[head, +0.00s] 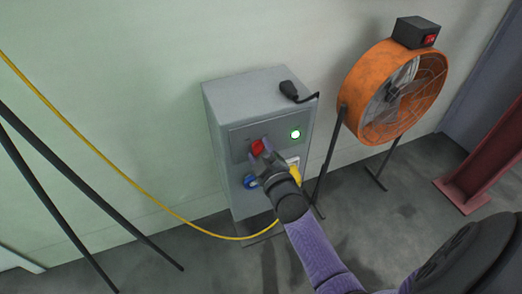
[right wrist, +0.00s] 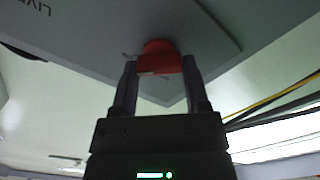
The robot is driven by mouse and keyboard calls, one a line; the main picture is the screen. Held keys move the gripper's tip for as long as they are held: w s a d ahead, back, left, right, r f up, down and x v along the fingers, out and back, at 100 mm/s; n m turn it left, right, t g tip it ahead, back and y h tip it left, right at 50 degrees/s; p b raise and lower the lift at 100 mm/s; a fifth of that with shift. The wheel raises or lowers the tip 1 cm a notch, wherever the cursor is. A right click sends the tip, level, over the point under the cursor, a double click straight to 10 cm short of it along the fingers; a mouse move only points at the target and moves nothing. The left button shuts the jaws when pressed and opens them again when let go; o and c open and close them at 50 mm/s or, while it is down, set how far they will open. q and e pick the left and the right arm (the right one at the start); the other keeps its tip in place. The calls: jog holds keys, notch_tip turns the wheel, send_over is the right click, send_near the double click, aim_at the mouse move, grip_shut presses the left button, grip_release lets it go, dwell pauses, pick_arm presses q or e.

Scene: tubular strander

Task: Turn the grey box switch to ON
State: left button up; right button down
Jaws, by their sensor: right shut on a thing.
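The grey box (head: 226,193) stands against the wall in the middle of the head view. Its red switch knob (head: 257,147) sits on the front panel, and a lit green lamp (head: 295,134) is to its right. My right gripper (head: 262,155) is at the knob. In the right wrist view, the two fingers of my right gripper (right wrist: 160,80) are shut on the red knob (right wrist: 159,57), one on each side. The gripper hides part of the knob and its markings, so I cannot read its position. My left gripper is not in view.
A blue socket (head: 250,182) and a yellow plug (head: 294,172) are low on the box front. A black plug (head: 290,90) lies on top. An orange fan (head: 366,87) stands to the right. A yellow cable (head: 120,176) hangs at the left, near dark slanted poles (head: 75,180).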

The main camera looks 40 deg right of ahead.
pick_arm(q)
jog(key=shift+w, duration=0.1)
pick_arm(e)
jog(key=shift+f, duration=0.1)
jog(key=shift+c, duration=0.4)
grip_release()
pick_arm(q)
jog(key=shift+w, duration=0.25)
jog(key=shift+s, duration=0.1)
